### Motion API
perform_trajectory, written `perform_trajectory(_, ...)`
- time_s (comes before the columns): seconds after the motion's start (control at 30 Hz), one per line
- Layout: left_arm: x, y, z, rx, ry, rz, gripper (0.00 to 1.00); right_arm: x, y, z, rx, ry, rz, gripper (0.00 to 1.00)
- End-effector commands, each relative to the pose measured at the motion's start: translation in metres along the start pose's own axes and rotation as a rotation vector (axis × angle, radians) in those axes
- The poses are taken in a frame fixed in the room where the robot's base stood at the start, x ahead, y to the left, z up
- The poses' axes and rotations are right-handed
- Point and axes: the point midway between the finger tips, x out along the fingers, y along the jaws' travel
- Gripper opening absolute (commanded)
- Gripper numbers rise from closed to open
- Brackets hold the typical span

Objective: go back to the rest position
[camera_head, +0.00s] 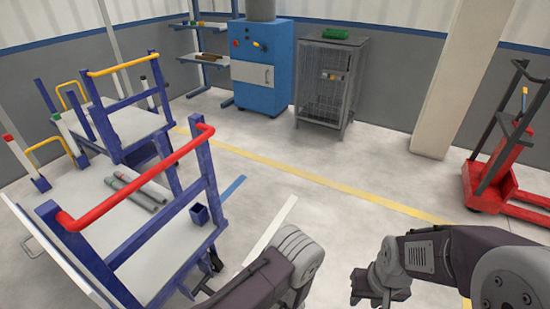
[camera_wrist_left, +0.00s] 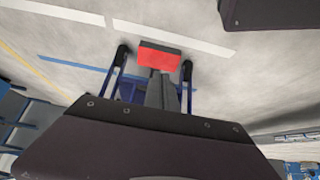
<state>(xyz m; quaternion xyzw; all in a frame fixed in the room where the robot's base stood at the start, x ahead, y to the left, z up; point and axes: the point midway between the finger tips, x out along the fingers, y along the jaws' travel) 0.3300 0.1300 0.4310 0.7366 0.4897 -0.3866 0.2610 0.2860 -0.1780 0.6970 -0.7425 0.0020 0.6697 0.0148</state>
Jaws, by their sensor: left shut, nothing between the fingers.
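My left forearm (camera_head: 265,280) enters the head view at the bottom middle, beside the near cart; its fingers are not visible there. In the left wrist view my left gripper (camera_wrist_left: 161,92) shows as two dark grey fingers close together with nothing between them, beyond the dark wrist housing. My right gripper (camera_head: 366,288) hangs low at the bottom right of the head view, over bare floor. It is bent downward, and its fingers are too small and dark to tell open from shut.
The near cart (camera_head: 185,265) with a red rail (camera_head: 140,178) carries grey pipes (camera_head: 138,190). Another cart (camera_head: 130,122) has a yellow rail. A blue machine (camera_head: 262,70), wire cage (camera_head: 328,90), pillar (camera_head: 455,80) and red pallet jack (camera_head: 495,185) stand farther off. The middle floor is clear.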

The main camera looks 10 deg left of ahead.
Motion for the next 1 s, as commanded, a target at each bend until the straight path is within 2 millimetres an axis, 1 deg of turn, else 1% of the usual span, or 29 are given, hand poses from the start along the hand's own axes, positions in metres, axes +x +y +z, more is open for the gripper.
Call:
perform_trajectory(0.07,0.002,0.001,-0.006,-0.025,-0.002,-0.009,0.00,0.000,0.000,0.000,0.000,0.000,0.000,0.36)
perform_trajectory(0.17,-0.014,0.037,-0.033,-0.148,-0.027,0.029,0.00,0.000,0.000,0.000,0.000,0.000,0.000,0.36)
perform_trajectory(0.2,-0.026,0.056,-0.054,-0.217,-0.038,0.054,0.00,-0.001,0.000,0.000,0.000,0.000,0.000,0.36)
perform_trajectory(0.23,-0.036,0.069,-0.073,-0.261,-0.046,0.079,0.00,0.000,0.000,0.000,0.000,0.000,0.000,0.36)
perform_trajectory(0.27,-0.046,0.083,-0.094,-0.292,-0.054,0.113,0.00,0.000,0.000,0.000,0.000,0.000,0.000,0.36)
perform_trajectory(0.3,-0.062,0.100,-0.121,-0.318,-0.074,0.167,0.00,0.000,0.000,0.000,0.000,0.000,0.000,0.36)
perform_trajectory(0.33,-0.075,0.111,-0.141,-0.323,-0.092,0.212,0.00,0.000,0.000,0.000,0.000,0.000,0.000,0.36)
perform_trajectory(0.37,-0.088,0.120,-0.160,-0.315,-0.113,0.260,0.00,0.000,0.000,0.000,0.000,0.000,0.000,0.36)
perform_trajectory(0.4,-0.106,0.130,-0.183,-0.290,-0.138,0.325,0.00,0.000,0.000,0.000,0.000,0.000,0.000,0.36)
perform_trajectory(0.47,-0.133,0.135,-0.210,-0.223,-0.172,0.416,0.00,0.000,0.000,0.000,0.000,0.000,0.000,0.36)
perform_trajectory(0.5,-0.149,0.135,-0.224,-0.161,-0.190,0.469,0.00,0.000,0.000,0.000,0.000,0.000,0.000,0.36)
perform_trajectory(0.57,-0.172,0.127,-0.236,-0.050,-0.211,0.534,0.00,0.000,0.000,0.000,0.000,0.000,0.000,0.36)
perform_trajectory(0.6,-0.184,0.118,-0.240,0.036,-0.222,0.566,0.00,0.000,0.000,0.000,0.000,0.000,0.000,0.36)
perform_trajectory(0.67,-0.200,0.100,-0.240,0.179,-0.237,0.597,0.00,0.000,0.000,0.000,0.000,0.000,0.000,0.36)
perform_trajectory(0.7,-0.207,0.086,-0.236,0.280,-0.248,0.606,0.00,0.000,0.000,0.000,0.000,0.000,0.000,0.36)
perform_trajectory(0.77,-0.213,0.061,-0.226,0.436,-0.269,0.601,0.00,0.000,0.000,0.000,0.000,0.000,0.000,0.36)
perform_trajectory(0.83,-0.215,0.029,-0.210,0.627,-0.302,0.573,0.00,0.000,0.000,0.000,0.000,0.000,0.000,0.36)
perform_trajectory(0.87,-0.214,0.015,-0.201,0.709,-0.322,0.553,0.00,0.000,0.000,0.000,0.000,0.000,0.000,0.36)
perform_trajectory(0.9,-0.211,-0.003,-0.192,0.810,-0.349,0.522,0.00,0.000,0.000,0.000,0.000,0.000,0.000,0.36)
perform_trajectory(0.97,-0.206,-0.031,-0.180,0.949,-0.398,0.468,0.00,0.000,0.000,0.000,0.000,0.000,0.000,0.36)
perform_trajectory(1.0,-0.203,-0.051,-0.176,1.049,-0.431,0.427,0.00,0.000,0.000,0.000,0.000,0.000,0.000,0.36)
